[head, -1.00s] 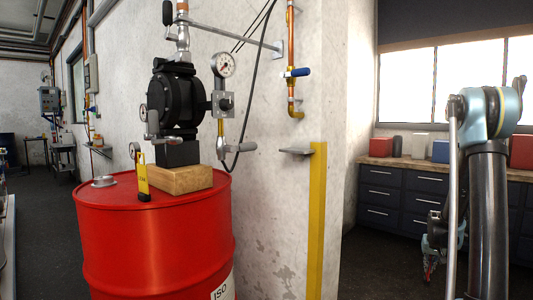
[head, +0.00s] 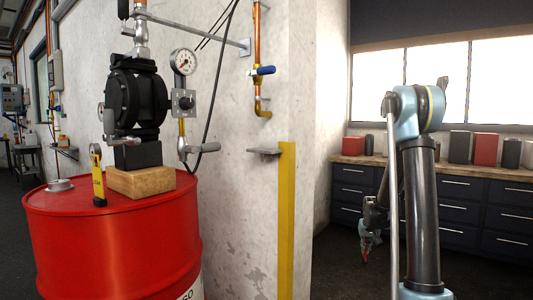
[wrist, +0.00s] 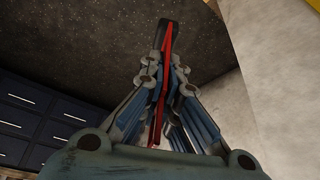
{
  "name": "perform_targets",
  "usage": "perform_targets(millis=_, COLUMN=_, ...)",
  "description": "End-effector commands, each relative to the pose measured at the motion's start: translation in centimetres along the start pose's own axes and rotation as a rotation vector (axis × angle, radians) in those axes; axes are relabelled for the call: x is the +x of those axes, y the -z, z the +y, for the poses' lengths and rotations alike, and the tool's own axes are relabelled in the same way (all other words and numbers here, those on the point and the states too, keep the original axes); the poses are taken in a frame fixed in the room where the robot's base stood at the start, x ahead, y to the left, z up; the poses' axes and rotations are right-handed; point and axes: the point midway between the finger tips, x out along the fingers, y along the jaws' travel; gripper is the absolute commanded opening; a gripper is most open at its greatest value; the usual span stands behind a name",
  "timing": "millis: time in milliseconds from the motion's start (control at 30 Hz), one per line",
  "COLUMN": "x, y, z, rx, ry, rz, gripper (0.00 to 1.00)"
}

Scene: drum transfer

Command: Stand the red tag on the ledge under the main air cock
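My gripper (wrist: 167,32) is shut on the thin red tag (wrist: 159,100), which shows edge-on between its fingers in the wrist view. In the head view my gripper (head: 367,245) hangs low in front of the dark cabinets, with a bit of red at its tip. The main air cock (head: 262,71) has a blue lever and sits on the copper pipe on the wall. The small grey ledge (head: 264,151) juts from the wall below it, bare on top. My gripper is right of the ledge and lower in the picture, well apart from it.
A red drum (head: 115,245) stands at left with a black pump (head: 137,100) on a wooden block and a yellow tag (head: 98,178) on its lid. A yellow strip (head: 287,220) runs down the wall corner beside the ledge. Dark floor lies between wall and cabinets.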

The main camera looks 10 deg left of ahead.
Motion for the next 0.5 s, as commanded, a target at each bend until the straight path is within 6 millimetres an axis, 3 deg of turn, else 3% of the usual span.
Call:
perform_targets(millis=267, x=-6.7, y=5.7, z=-6.4, rx=-0.184, ry=0.074, rz=-0.011, gripper=0.0)
perform_targets(millis=500, x=-14.5, y=9.2, z=-12.1, rx=-0.35, ry=0.14, rz=-0.019, gripper=0.0)
